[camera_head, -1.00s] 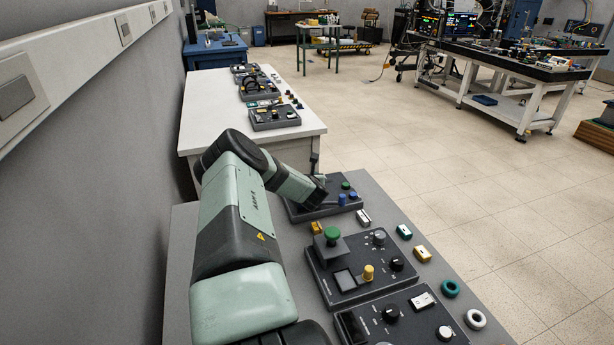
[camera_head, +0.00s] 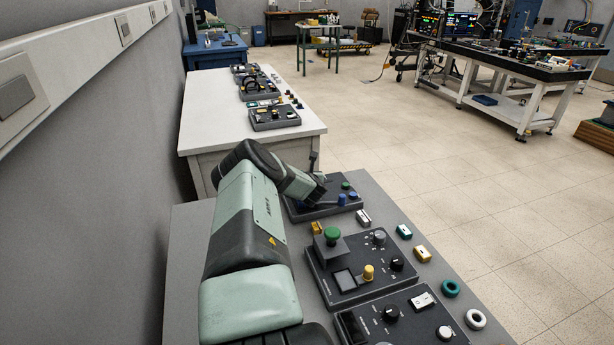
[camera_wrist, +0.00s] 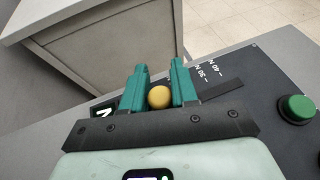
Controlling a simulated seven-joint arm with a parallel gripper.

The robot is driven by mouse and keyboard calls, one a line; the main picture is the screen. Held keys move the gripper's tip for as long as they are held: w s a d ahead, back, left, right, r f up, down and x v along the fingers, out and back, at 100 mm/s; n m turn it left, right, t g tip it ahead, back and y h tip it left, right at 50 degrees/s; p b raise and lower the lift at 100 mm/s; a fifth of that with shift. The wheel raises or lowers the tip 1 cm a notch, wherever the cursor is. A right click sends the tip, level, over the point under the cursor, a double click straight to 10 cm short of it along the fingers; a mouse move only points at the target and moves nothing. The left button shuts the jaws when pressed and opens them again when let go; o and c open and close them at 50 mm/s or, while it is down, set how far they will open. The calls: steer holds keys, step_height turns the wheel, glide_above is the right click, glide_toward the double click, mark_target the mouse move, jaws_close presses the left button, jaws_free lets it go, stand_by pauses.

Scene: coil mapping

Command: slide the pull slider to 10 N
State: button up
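A yellow rounded knob (camera_wrist: 159,97), which looks like the pull slider's grip, sits between the teal fingers of my gripper (camera_wrist: 160,86) in the wrist view. The fingers flank it on both sides and appear to touch it. A dark slot (camera_wrist: 221,90) runs right of the fingers, beside scale marks reading 30 N and 40 N (camera_wrist: 210,71). Lower scale marks are hidden by the gripper. In the head view, my gripper is over the far dark panel (camera_head: 325,207), with its fingers and the yellow knob mostly hidden by my arm.
A green button (camera_wrist: 295,109) stands on the same panel. In the head view a nearer panel (camera_head: 325,272) carries a green mushroom knob and a yellow knob. Small loose parts, including a teal ring (camera_head: 450,288), line the grey table's right side. A white table (camera_head: 220,120) stands beyond.

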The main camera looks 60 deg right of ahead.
jaws_close()
steer(key=shift+s+d, duration=0.75)
steer(key=o, duration=0.9)
jaws_free()
steer(key=shift+c, duration=0.2)
steer(key=v, duration=1)
steer(key=shift+s+a+r, duration=0.15)
steer(key=shift+a+r, duration=0.1)
steer(key=shift+a, duration=0.1)
steer(key=shift+r, duration=0.1)
